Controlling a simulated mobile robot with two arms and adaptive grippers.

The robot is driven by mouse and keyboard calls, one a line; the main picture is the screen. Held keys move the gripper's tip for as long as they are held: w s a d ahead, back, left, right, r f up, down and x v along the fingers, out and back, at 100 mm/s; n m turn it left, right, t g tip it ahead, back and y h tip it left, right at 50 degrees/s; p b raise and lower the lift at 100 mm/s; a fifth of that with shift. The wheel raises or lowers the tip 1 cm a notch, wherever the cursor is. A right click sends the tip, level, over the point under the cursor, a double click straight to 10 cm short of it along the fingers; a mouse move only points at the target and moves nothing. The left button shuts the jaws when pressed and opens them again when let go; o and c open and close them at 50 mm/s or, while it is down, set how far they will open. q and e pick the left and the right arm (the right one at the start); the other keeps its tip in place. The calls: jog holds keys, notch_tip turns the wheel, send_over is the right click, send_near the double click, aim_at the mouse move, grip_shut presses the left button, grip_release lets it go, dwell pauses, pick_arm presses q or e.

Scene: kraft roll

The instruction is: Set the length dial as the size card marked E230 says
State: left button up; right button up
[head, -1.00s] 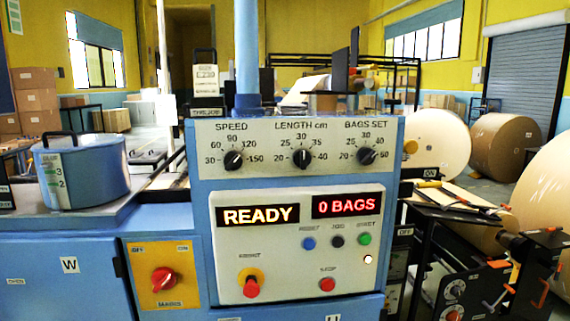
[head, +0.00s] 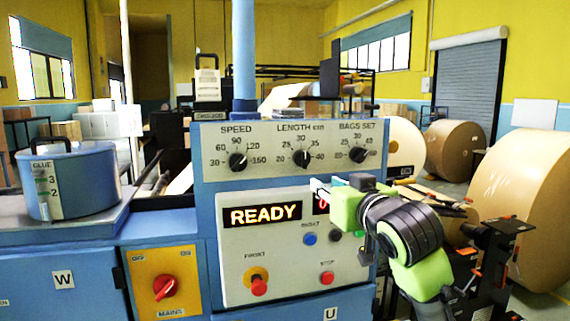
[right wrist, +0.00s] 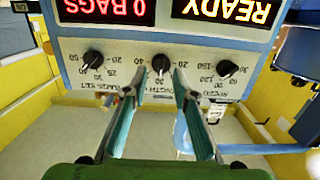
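The length dial (head: 301,158) is the middle black knob on the machine's panel, under the words LENGTH cm. Its scale runs from 20 to 40, and its pale mark seems to point near 30. It shows upside down in the right wrist view (right wrist: 160,64). My right gripper (head: 318,187) is below and slightly right of the dial. In the wrist view its fingers (right wrist: 154,85) are apart and empty, pointing at the dial without visible contact. My left gripper is out of view.
The speed dial (head: 238,160) and bags set dial (head: 358,154) flank the length dial. Below are a READY display (head: 262,214), push buttons and a red front knob (head: 259,287). My right arm partly covers the second display. A blue glue pot (head: 72,182) stands left.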

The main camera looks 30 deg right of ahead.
aim_at(305, 159)
notch_tip(305, 159, up, 3)
jog(key=s+a, duration=0.1)
jog(key=s, duration=0.1)
jog(key=shift+t, duration=0.4)
jog(key=p+x, duration=0.3)
jog(key=x, duration=1)
jog(key=shift+w+d+r, duration=0.1)
jog(key=shift+w+d, duration=0.1)
jog(key=shift+w, duration=0.25)
grip_shut()
